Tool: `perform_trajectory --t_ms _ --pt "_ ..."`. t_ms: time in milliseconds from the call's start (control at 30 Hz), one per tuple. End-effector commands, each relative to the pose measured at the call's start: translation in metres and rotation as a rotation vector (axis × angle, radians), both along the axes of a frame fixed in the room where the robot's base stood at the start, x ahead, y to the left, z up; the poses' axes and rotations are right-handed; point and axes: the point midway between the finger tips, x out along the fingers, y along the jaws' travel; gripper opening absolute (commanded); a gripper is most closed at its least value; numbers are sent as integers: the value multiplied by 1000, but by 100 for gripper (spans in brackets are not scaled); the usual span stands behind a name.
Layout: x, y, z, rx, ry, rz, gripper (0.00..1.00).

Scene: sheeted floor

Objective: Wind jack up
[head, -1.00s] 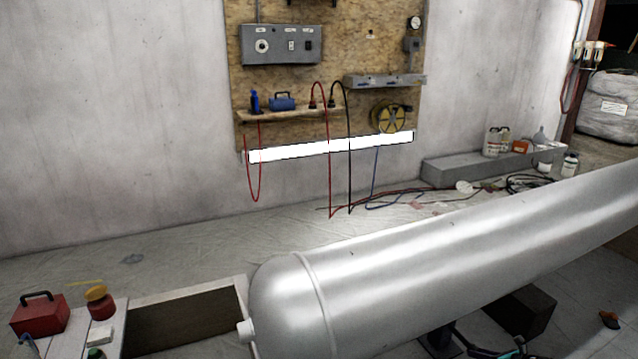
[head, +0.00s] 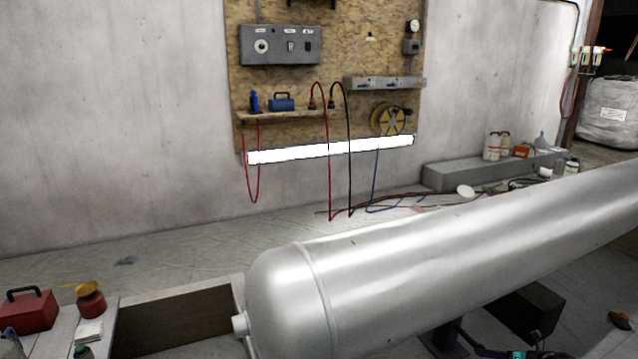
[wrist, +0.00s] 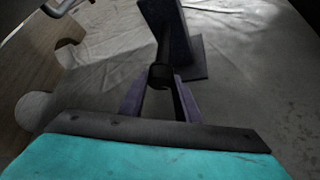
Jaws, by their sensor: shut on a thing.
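The jack (wrist: 168,30) shows in the wrist view as a dark upright post with a flat foot plate at its right. A dark round handle end (wrist: 160,76) sticks out from it toward me. My gripper (wrist: 160,82) has its two purplish fingers shut on that handle end. In the head view my gripper (head: 462,334) is partly hidden under the big silver cylinder (head: 430,250), and only its teal and dark parts show low in the picture. The jack's top and its contact with the cylinder are hidden.
A dark block (head: 537,308) stands under the cylinder to the right. A pale bench (head: 105,335) with a red box (head: 28,310) and a red pot (head: 90,302) is at the lower left. The sheeted floor (head: 170,262) behind the cylinder is mostly clear.

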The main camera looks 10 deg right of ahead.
Motion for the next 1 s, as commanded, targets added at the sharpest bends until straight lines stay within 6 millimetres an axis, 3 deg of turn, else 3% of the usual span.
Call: perform_trajectory --t_ms 667,700,800,1000 --pt "2 0 4 90 16 0 10" --pt "2 0 4 90 16 0 33" --pt "2 -1 4 88 16 0 48" --pt "1 -1 2 88 18 0 48"
